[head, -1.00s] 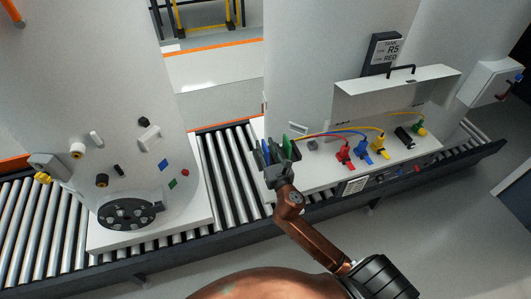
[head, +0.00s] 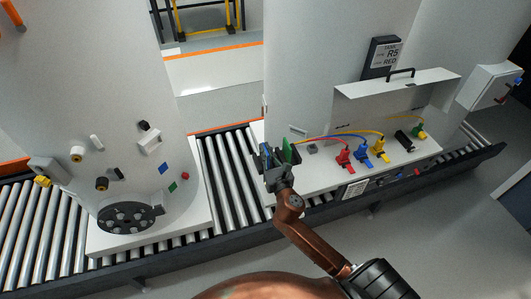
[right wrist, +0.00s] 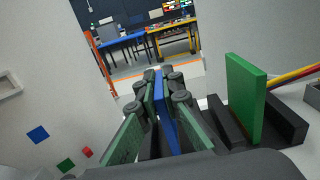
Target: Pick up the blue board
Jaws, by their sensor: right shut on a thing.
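The blue board (right wrist: 165,115) is a thin upright plate, seen nearly edge-on in the right wrist view. My right gripper (right wrist: 165,90) is shut on it, with a dark finger on each side. In the head view my right gripper (head: 274,160) is at the left end of the white panel base, and the blue board (head: 267,156) is mostly hidden by the fingers. A green board (right wrist: 245,97) stands upright in a black holder (right wrist: 285,125), to the right of the gripper and apart from it. My left gripper is not in view.
Red (head: 343,155), blue (head: 361,153) and yellow (head: 379,149) connectors with cables stand on the white base right of the gripper. A white tank stands behind. Another tank with a black disc (head: 127,217) stands left, across bare rollers (head: 228,170).

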